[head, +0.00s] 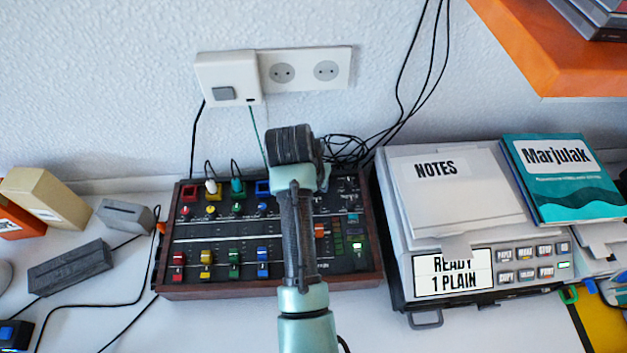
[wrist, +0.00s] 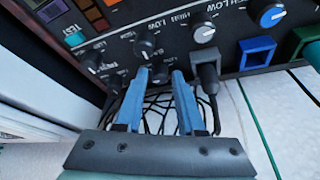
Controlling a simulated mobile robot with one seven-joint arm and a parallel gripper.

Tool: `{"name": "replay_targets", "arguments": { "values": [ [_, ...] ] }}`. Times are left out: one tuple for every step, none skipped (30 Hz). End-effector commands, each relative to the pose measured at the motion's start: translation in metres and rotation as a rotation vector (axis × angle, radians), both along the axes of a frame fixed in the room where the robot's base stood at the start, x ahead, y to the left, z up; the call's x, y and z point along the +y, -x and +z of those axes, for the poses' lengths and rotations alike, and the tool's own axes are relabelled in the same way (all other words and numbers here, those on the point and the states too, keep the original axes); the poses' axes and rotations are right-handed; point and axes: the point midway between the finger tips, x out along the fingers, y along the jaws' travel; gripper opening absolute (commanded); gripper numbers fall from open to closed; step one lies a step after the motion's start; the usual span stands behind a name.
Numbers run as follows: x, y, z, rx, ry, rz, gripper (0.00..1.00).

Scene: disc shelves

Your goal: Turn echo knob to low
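The mixer (head: 180,291) lies on the white desk, with its upper right part behind my arm in the head view. In the wrist view its panel (wrist: 118,22) appears upside down, with several small knobs. A black knob with a white pointer (wrist: 145,47) sits just beyond my gripper (wrist: 161,72). Another dark knob (wrist: 160,75) shows between the fingertips. A third black knob (wrist: 95,64) is to the left, and a grey-topped knob (wrist: 204,33) to the right. LOW and HIGH labels are partly readable; I cannot tell which knob is echo. My gripper's blue fingers are apart; contact is unclear.
A black plug (wrist: 207,90) stands close to the right finger, with loose cables below. A grey device (head: 405,270) with papers stands right of the mixer. An orange shelf (head: 540,60) overhangs at the upper right. Wall sockets (head: 305,70) are behind.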

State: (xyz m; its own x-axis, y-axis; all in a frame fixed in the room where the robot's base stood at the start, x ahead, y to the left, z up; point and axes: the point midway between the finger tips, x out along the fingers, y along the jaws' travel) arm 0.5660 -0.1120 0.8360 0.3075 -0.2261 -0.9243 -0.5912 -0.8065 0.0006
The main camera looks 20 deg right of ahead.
Motion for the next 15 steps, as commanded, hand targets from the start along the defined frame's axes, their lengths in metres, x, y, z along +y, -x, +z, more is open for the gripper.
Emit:
{"name": "replay_targets", "arguments": {
  "values": [
    [-0.0003, -0.0005, -0.0003, -0.002, 0.000, -0.001, 0.38],
    [-0.0004, -0.0006, -0.0004, -0.002, 0.000, -0.001, 0.38],
    [-0.0003, -0.0006, -0.0003, -0.002, 0.000, -0.001, 0.38],
    [-0.0003, -0.0006, -0.0001, -0.002, 0.000, -0.001, 0.38],
    [-0.0003, -0.0006, -0.0002, -0.002, 0.000, -0.001, 0.38],
    [-0.0003, -0.0005, -0.0001, -0.002, 0.000, -0.001, 0.38],
    [-0.0003, -0.0005, -0.0001, -0.002, 0.000, -0.001, 0.38],
    [-0.0002, -0.0005, 0.0000, -0.002, 0.000, -0.001, 0.33],
    [-0.0002, -0.0006, 0.0000, -0.001, 0.000, 0.000, 0.25],
    [-0.0001, -0.0005, 0.0001, -0.001, 0.000, 0.000, 0.20],
    [-0.0001, -0.0005, 0.0001, -0.001, 0.000, 0.000, 0.15],
    [-0.0002, -0.0005, 0.0001, -0.001, 0.000, 0.000, 0.07],
    [-0.0002, -0.0005, 0.0001, -0.001, 0.000, 0.000, 0.02],
    [-0.0002, -0.0005, 0.0001, -0.001, 0.000, 0.000, 0.00],
    [-0.0002, -0.0004, 0.0002, -0.001, 0.001, 0.000, 0.00]
  ]
}}
